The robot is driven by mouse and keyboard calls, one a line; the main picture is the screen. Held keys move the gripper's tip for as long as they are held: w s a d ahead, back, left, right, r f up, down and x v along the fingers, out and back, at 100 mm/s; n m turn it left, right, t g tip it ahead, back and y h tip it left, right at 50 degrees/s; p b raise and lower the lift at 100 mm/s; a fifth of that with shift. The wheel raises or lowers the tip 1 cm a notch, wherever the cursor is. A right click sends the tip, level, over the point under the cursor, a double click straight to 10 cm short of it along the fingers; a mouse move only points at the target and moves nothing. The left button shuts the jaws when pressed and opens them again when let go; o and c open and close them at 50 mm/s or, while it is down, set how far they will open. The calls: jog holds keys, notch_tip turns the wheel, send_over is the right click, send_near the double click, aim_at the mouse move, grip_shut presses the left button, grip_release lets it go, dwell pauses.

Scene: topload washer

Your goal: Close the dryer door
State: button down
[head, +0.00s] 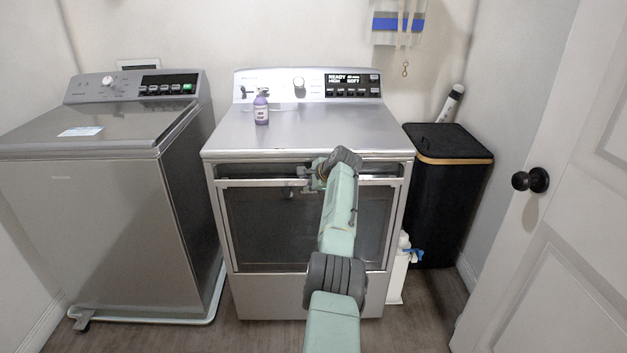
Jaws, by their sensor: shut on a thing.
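The dryer (310,140) stands in the middle of the head view, a silver machine with a lit control panel. Its door (270,235) is on the front, with a large dark window and a light bar (245,183) along its top. A dark strip shows above this bar, so the door looks slightly ajar at the top; the exact gap is hard to tell. My gripper (308,181) is at the door's top edge, near the middle, and is shut on it. My arm and wrist hide part of the door's right half and the fingertips are small in view.
A grey top-load washer (90,200) stands on the left. A purple bottle (261,108) is on the dryer top. A black hamper (440,175) and a white jug (399,272) are on the right, by a white room door (560,230). Some floor is clear in front.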

jog(key=shift+w+r, duration=0.35)
jog(key=shift+r, duration=0.25)
jog(key=c, duration=2)
grip_release()
jog(key=shift+w+a, duration=0.1)
jog(key=shift+w, duration=0.05)
jog(key=shift+c, duration=0.2)
jog(key=v, duration=1.1)
jog(key=shift+s+d, duration=0.3)
jog(key=shift+s, duration=0.1)
